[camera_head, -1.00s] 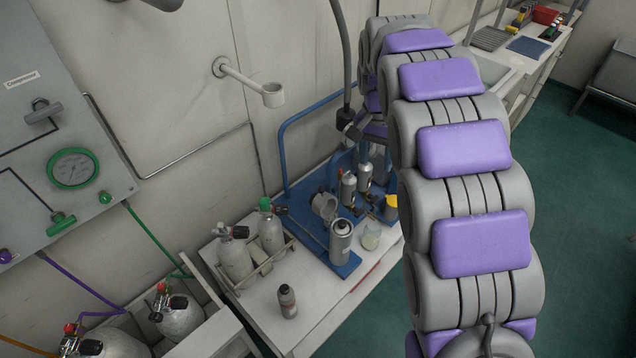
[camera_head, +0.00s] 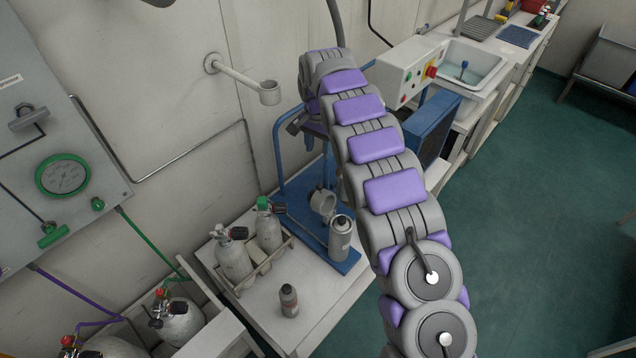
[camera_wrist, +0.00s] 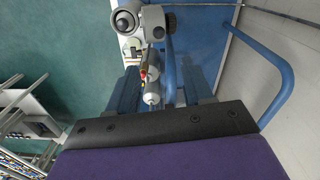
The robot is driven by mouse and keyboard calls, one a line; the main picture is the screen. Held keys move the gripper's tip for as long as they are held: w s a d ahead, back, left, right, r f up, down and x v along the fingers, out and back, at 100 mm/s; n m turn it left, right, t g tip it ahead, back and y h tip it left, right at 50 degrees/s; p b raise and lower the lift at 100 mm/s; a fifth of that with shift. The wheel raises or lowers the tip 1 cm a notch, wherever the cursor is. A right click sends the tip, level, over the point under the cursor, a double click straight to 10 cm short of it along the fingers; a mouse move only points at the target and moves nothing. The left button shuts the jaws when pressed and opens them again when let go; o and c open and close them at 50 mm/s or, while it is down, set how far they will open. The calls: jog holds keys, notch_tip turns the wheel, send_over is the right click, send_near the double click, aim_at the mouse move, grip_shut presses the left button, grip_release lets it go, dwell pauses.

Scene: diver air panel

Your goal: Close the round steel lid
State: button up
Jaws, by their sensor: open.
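A small grey round fitting (camera_head: 322,203) stands on the blue stand in the head view, and its round end appears tilted open. I take this to be the part with the steel lid. In the wrist view, a round grey piece with a dark ring (camera_wrist: 125,22) shows at the top, beyond my fingers; I cannot tell lid from body for certain. My gripper (camera_wrist: 162,90) is open, with its two dark fingers apart and no lid between them. In the head view my arm hides most of the gripper, above the blue stand.
A grey canister (camera_head: 341,238) stands near the fitting. A rack with two cylinders (camera_head: 250,250) and a small dark bottle (camera_head: 288,300) are on the white bench. A blue tube frame (camera_wrist: 280,80) runs along the right in the wrist view. A wall bracket (camera_head: 245,80) juts out above.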

aim_at(319, 184)
jog(key=f+b, duration=0.1)
jog(key=f, duration=0.4)
jog(key=f+b, duration=0.1)
jog(key=f, duration=0.9)
jog(key=shift+s+d+f+b, duration=0.15)
jog(key=shift+d+f+b, duration=0.1)
jog(key=shift+b, duration=0.15)
jog(key=shift+r, duration=0.1)
jog(key=shift+c, duration=0.2)
grip_shut()
